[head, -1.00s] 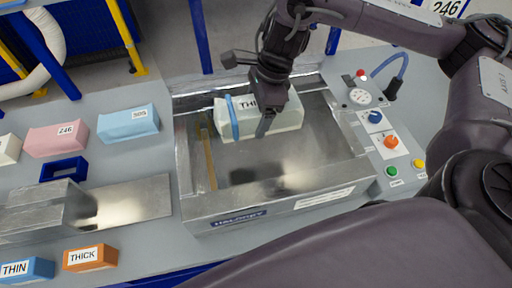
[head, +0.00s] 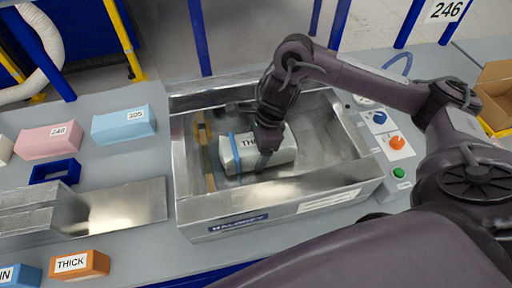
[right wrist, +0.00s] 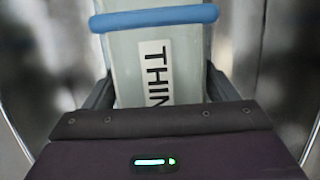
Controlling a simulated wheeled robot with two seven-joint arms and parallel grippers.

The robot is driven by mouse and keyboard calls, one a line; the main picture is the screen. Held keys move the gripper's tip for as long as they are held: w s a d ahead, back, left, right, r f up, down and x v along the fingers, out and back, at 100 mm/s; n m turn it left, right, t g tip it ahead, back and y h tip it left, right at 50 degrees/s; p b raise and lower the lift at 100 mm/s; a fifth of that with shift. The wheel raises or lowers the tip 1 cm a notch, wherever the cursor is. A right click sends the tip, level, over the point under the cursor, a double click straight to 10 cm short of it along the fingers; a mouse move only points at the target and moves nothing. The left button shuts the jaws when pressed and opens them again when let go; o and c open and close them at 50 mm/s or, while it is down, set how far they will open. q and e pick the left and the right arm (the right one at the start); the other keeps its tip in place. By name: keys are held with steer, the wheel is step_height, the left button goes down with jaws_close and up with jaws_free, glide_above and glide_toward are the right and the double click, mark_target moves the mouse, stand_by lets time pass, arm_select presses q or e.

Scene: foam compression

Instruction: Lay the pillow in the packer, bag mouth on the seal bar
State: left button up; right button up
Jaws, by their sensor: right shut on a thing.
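The pillow (head: 279,158) is a pale greenish-white bagged block with a THIN label and a blue band near its left end. It sits low inside the metal packer (head: 279,210), near its left half; whether it touches the floor is hard to tell. The seal bar (head: 207,160) is a brownish strip at the packer's left side, just left of the pillow's banded end. My right gripper (head: 265,150) is shut on the pillow from above. The right wrist view shows the pillow (right wrist: 157,60) between the fingers, blue band beyond them. My left gripper is not in view.
Blue (head: 124,125) and pink (head: 50,141) foam blocks lie left of the packer, with a blue frame (head: 54,170) and a metal plate (head: 125,203). An orange THICK block (head: 80,264) is in front. Control buttons (head: 397,143) and a cardboard box (head: 495,95) are at right.

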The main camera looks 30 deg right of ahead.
steer(key=shift+f, duration=0.15)
steer(key=o, duration=0.9)
steer(key=shift+r, duration=0.25)
steer(key=p+v, duration=0.3)
steer(key=v, duration=0.9)
steer(key=shift+s+f, duration=0.1)
steer(key=shift+f, duration=0.05)
